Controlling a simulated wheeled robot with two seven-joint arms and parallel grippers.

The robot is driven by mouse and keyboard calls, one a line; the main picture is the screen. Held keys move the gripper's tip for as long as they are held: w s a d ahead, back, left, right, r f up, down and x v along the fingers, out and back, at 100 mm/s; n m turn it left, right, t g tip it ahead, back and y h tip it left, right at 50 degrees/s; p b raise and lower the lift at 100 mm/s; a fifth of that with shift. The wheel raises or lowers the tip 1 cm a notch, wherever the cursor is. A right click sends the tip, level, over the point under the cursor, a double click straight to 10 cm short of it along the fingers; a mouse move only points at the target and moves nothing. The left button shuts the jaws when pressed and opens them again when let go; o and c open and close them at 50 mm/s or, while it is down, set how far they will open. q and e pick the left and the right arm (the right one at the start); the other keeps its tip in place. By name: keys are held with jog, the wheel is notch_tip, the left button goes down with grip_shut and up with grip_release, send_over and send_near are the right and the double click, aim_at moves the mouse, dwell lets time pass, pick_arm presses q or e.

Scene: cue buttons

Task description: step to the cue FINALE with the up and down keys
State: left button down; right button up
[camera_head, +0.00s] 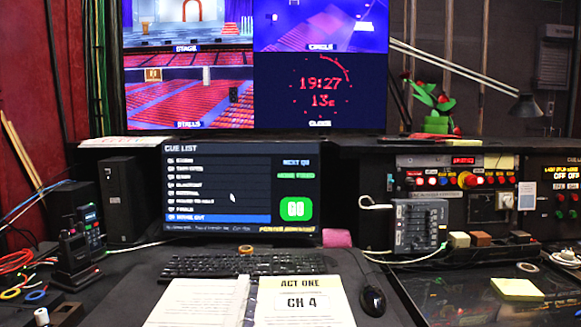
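The cue list screen (240,190) stands behind the desk, showing a column of cue rows in small text. The bottom row (218,218) is highlighted in blue and seems to read HOUSE OUT. The row just above it seems to read FINALE (186,210). A green box (296,209) is at the screen's right side. The black keyboard (225,265) lies below the screen. Its up and down keys are too small to make out. Neither of my grippers is in view.
An open script (290,300) lies in front of the keyboard, with a black mouse (372,300) to its right. Radios (80,245) stand at left. A grey switch box (420,226) and control panels (455,180) are at right. A large monitor (255,65) hangs behind.

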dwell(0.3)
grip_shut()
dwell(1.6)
